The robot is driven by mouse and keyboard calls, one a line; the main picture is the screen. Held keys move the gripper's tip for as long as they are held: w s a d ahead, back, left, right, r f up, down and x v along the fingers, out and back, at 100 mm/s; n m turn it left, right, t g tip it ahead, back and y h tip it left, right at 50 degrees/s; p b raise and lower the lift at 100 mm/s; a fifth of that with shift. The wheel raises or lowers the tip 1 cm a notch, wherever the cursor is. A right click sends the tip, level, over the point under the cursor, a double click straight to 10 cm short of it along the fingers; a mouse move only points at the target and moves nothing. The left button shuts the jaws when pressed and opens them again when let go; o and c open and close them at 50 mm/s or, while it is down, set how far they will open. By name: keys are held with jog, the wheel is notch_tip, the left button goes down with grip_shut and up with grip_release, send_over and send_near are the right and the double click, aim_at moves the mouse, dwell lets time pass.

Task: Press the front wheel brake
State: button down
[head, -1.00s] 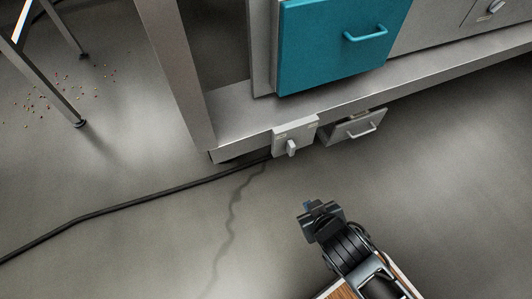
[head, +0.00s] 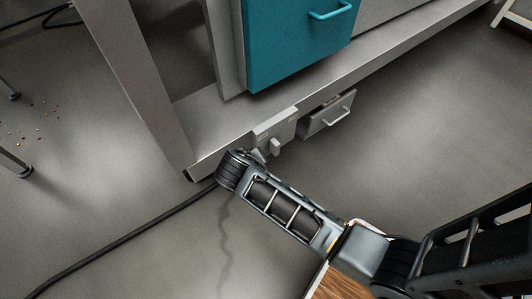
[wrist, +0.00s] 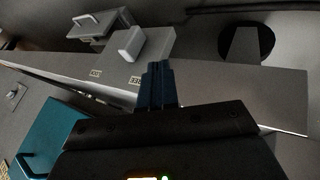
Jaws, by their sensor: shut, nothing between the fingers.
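In the wrist view, a dark round wheel-like part with a grey tapered tab (wrist: 243,46) shows beside the machine's grey base beam (wrist: 230,88). It looks like the front wheel and its brake, but I cannot be sure. My gripper (wrist: 157,68) is shut and empty, its fingertips over the beam, to the left of that tab and apart from it in the picture. In the head view my arm's end covers the area by the beam's near corner, so the wheel and fingers are hidden there.
A grey box with a knob (head: 274,146) and a small drawer (head: 328,115) sit low on the beam. A teal panel with a handle (head: 300,45) is above. A black cable (head: 120,243) runs along the floor. The floor at right is open.

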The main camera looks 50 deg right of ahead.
jog(key=b, duration=0.5)
send_near(272, 151)
jog(key=shift+a+x, duration=0.25)
jog(key=shift+x, duration=2.5)
jog(key=shift+f, duration=0.2)
jog(key=shift+d+p, duration=0.25)
jog(key=shift+p, duration=0.15)
jog(key=s+d+p, duration=0.1)
jog(key=s+d, duration=0.1)
jog(key=d, duration=0.4)
